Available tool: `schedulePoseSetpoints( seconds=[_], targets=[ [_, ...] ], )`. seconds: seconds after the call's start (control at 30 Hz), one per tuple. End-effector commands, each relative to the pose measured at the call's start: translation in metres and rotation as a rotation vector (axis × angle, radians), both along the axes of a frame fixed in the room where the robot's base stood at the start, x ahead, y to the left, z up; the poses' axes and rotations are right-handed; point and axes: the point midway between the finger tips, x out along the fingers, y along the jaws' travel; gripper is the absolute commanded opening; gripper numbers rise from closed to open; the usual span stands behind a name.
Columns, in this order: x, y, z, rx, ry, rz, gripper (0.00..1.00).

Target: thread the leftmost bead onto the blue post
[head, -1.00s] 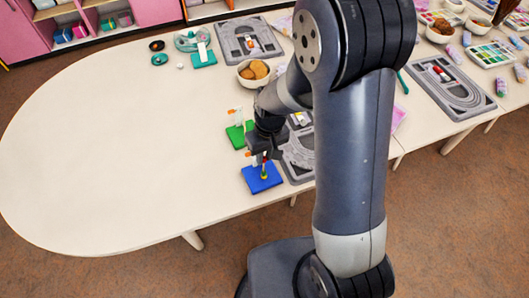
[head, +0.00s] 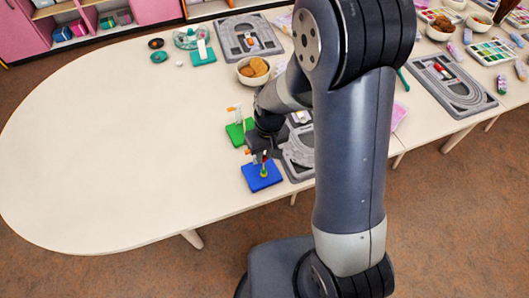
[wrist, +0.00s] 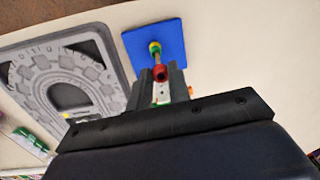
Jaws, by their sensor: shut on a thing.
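The blue board (head: 262,183) lies near the table's front edge, with an upright post at its middle. A yellow-and-green stack (wrist: 155,48) of beads is low on this post; it also shows in the head view (head: 264,172). My gripper (wrist: 161,75) is shut on a red bead (wrist: 160,73), whose dark hole faces the wrist camera. In the head view, my gripper (head: 264,152) is above the blue board with its fingers down. The red bead is in line with the post, above the stack. I cannot tell whether the post tip is inside its hole.
A green board (head: 236,134) with a post and an orange piece (head: 234,108) stands just behind. A grey bead tray (wrist: 62,72) lies close beside the blue board. A bowl (head: 246,78) stands further back. The table's left side is clear.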

Motion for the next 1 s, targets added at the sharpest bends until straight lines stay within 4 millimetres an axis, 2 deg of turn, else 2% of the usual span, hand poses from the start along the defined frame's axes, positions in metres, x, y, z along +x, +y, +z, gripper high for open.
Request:
schedulePoseSetpoints(
  seconds=[0.67,1.0],
  targets=[
    [0.000,0.000,-0.005,0.000,0.000,0.000,0.00],
    [0.000,0.000,-0.015,0.000,0.000,0.000,0.00]
  ],
)
